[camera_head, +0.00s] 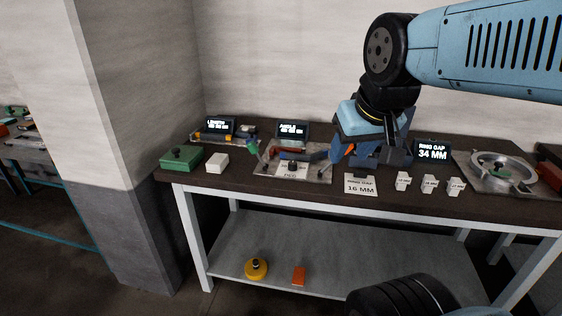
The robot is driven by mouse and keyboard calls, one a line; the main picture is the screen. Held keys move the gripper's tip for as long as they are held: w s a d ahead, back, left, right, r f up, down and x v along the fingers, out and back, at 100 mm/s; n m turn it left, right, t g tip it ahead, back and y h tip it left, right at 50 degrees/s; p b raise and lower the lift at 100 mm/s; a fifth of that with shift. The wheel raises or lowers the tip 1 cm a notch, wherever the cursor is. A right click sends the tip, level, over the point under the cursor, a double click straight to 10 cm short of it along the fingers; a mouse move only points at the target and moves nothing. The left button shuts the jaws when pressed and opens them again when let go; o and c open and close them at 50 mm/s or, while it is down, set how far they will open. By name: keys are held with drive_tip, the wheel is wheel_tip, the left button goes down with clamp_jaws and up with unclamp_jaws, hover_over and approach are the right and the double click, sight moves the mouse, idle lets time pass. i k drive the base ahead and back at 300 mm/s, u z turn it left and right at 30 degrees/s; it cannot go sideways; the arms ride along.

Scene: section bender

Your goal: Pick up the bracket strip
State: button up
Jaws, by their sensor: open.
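My gripper (338,160) is over the middle of the workbench, pointing down and to the left near the right side of the bending fixture. It is open, and nothing shows held in it. The bending fixture (268,172) is a grey plate with a green-handled lever and a reddish bar (302,152) along its back. I cannot pick out a bracket strip with certainty; my gripper and wrist hide part of the bench behind them.

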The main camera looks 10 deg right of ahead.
sight(304, 157)
drive_tip(key=z, duration=0.15)
drive_tip(key=i, duration=0.85)
drive_tip(key=u, duration=0.1)
